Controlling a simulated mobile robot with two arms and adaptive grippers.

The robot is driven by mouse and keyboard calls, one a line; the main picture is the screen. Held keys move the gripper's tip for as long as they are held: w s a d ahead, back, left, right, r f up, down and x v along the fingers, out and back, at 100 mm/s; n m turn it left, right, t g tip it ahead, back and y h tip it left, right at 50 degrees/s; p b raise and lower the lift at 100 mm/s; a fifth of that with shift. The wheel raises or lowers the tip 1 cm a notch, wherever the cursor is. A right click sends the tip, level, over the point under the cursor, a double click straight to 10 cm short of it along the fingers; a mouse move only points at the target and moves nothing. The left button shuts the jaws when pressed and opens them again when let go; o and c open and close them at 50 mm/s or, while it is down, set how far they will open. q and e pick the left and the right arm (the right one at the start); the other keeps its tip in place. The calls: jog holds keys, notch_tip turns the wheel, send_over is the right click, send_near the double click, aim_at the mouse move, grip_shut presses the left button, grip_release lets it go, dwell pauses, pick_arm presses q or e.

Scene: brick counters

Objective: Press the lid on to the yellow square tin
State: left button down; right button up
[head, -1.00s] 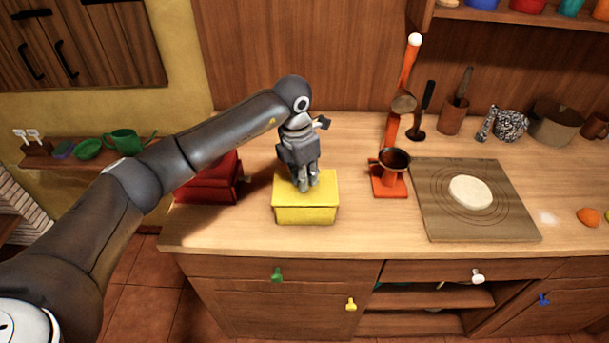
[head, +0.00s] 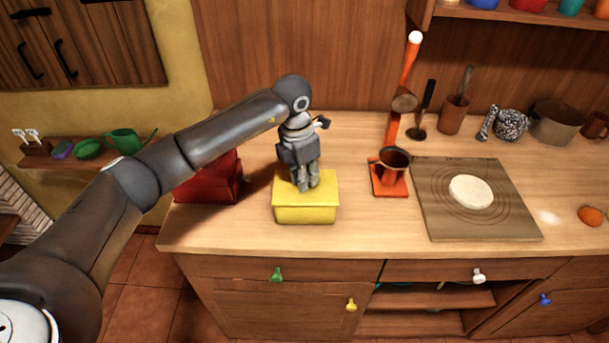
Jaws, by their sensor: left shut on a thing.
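The yellow square tin (head: 305,216) stands upright on the wooden counter, near its front edge. Its yellow lid (head: 324,195) lies over the top of the tin and looks level. Any small gap between lid and tin is too fine to tell. My left gripper (head: 308,186) points down from above and is shut on the lid, at the middle of its top. The fingers hide whatever part of the lid they grip. My right gripper is not in view.
A red box (head: 208,184) stands just left of the tin, behind my left arm. An orange stand with a dark cup (head: 394,160) is to the right, then a board (head: 435,218) with a round of dough (head: 471,191). Counter in front of the tin is clear.

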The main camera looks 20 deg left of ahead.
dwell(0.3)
pick_arm(q)
jog(key=c, duration=1.3)
grip_release()
jog(key=shift+o, duration=0.3)
jog(key=o, duration=0.4)
jog(key=shift+r+p, duration=1.7)
jog(key=shift+r, duration=1.8)
